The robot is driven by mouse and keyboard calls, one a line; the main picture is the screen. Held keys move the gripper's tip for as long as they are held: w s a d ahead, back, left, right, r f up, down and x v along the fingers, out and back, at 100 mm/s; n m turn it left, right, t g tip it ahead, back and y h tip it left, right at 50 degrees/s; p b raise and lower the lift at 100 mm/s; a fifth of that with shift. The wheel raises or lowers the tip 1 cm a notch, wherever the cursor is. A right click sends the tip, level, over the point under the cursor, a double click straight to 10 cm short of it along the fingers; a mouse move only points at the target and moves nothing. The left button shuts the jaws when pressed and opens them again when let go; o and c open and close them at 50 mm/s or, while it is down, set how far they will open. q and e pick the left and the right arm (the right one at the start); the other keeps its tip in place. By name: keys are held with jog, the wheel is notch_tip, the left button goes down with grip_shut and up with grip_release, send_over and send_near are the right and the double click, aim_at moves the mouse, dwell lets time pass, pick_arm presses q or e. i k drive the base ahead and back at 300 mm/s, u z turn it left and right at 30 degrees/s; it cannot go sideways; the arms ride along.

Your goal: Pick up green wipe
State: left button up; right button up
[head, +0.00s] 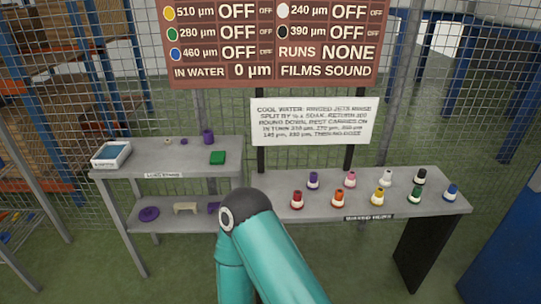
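A small green folded pad, which looks like the green wipe (218,157), lies on the upper tier of the grey shelf (115,172) at left, near its right end. It is fully in view with nothing on it. One of my teal arms rises from the bottom edge in front of the shelves, and its joint hides part of the lower tier. Neither gripper is in view.
A white device with a blue screen (111,154) and a purple cup (208,136) share the upper tier. Purple items and a beige bracket (185,208) sit below. Several coloured bobbin-like pieces stand on the right bench (440,208). A wire fence stands behind.

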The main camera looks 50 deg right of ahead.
aim_at(218, 157)
jog(key=z, duration=0.55)
jog(key=i, duration=0.8)
jog(key=z, duration=0.15)
